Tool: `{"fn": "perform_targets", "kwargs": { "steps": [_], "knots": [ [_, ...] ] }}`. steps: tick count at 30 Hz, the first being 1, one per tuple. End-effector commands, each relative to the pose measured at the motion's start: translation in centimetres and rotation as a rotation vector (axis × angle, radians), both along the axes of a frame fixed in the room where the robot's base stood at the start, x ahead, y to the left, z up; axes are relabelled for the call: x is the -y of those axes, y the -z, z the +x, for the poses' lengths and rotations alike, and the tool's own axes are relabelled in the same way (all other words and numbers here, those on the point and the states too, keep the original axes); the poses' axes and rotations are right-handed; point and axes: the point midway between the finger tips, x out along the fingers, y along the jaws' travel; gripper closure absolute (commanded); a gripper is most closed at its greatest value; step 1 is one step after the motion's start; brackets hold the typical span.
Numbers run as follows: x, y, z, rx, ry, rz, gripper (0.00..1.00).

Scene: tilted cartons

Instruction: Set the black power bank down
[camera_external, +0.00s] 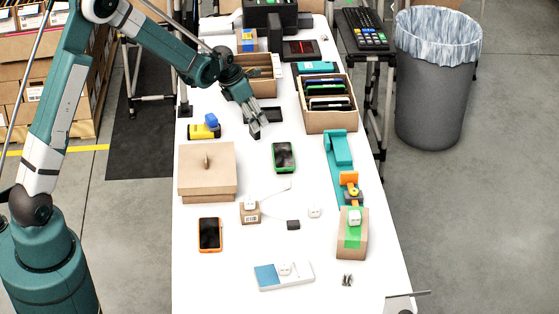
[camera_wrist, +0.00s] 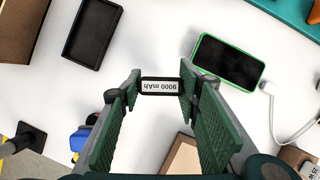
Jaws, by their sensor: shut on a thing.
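The black power bank (camera_wrist: 160,86) shows in the wrist view as a narrow black end with a white "9000 mAh" label. My gripper (camera_wrist: 160,88) is shut on it, with one green-padded finger on each side. In the external view my gripper (camera_external: 257,130) points down over the white table (camera_external: 240,140), left of the green-cased phone (camera_external: 284,157). The power bank is hardly visible there between the fingers. I cannot tell whether it touches the table.
A black shallow tray (camera_wrist: 92,33) lies near the gripper. A lidded carton (camera_external: 207,180) and a yellow-and-blue item (camera_external: 205,128) stand to the left. A divided carton (camera_external: 328,115) of devices is at right. A white cable (camera_wrist: 285,130) runs near the green-cased phone. Bare table surrounds the gripper.

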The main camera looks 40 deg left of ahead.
Motion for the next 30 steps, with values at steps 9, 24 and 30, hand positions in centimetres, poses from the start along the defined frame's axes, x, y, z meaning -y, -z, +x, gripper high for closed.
{"fn": "perform_targets", "kwargs": {
  "steps": [9, 24, 30],
  "knots": [
    [0.0, 1.1, 0.0, 0.0, 0.0, 0.0, 0.81],
    [0.0, 3.7, 0.0, 0.0, 0.0, 0.0, 0.81],
    [0.0, 3.9, 0.0, 0.0, 0.0, 0.0, 0.81]
  ]
}}
